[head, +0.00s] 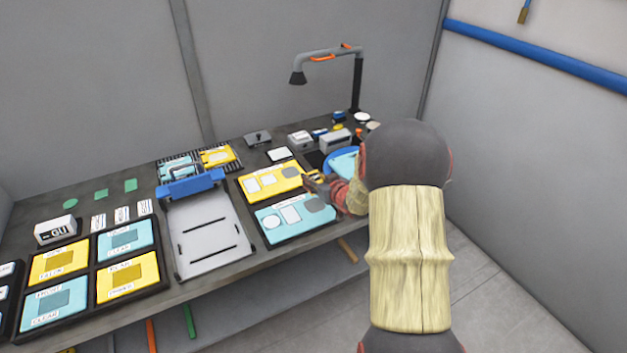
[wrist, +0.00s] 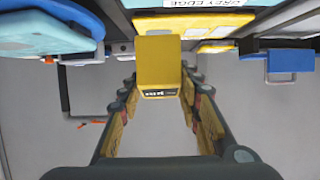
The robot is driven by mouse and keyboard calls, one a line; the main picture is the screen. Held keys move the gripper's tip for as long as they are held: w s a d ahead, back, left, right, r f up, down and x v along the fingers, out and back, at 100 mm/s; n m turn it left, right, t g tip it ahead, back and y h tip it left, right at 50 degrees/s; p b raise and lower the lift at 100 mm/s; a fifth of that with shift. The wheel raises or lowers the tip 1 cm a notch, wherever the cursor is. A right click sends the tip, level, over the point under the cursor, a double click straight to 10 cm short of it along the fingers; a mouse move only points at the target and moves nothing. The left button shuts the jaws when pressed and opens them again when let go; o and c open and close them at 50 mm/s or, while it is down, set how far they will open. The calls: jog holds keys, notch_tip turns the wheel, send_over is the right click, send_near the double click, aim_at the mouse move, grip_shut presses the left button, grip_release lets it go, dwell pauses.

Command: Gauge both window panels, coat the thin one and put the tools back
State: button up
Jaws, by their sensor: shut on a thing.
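The yellow window panel (head: 256,195) and the pale blue window panel (head: 278,236) lie flat on the bench in the head view. Each has lighter and grey shapes on it. My gripper (head: 314,182) is low over their right side, near the gap between them. In the wrist view my gripper (wrist: 160,85) is shut on a yellow boxy tool (wrist: 158,58) with a small dark marked strip at its end. I cannot read the strip. The tool is mostly hidden in the head view. I cannot tell whether it touches a panel.
A grey tray with a blue bar (head: 195,186) stands left of the panels. Dark framed boards with yellow and blue cards (head: 90,262) lie further left. A lamp (head: 330,54) rises behind; small boxes (head: 300,140) stand at the back right. My arm hides the bench's right end.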

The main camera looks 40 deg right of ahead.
jog(key=shift+f+b, duration=2.5)
jog(key=shift+f, duration=0.85)
jog(key=shift+f, duration=0.2)
jog(key=o, duration=1.4)
jog(key=shift+s, duration=0.1)
jog(key=shift+r, duration=0.1)
jog(key=shift+r+p, duration=2.6)
jog(key=shift+r, duration=0.35)
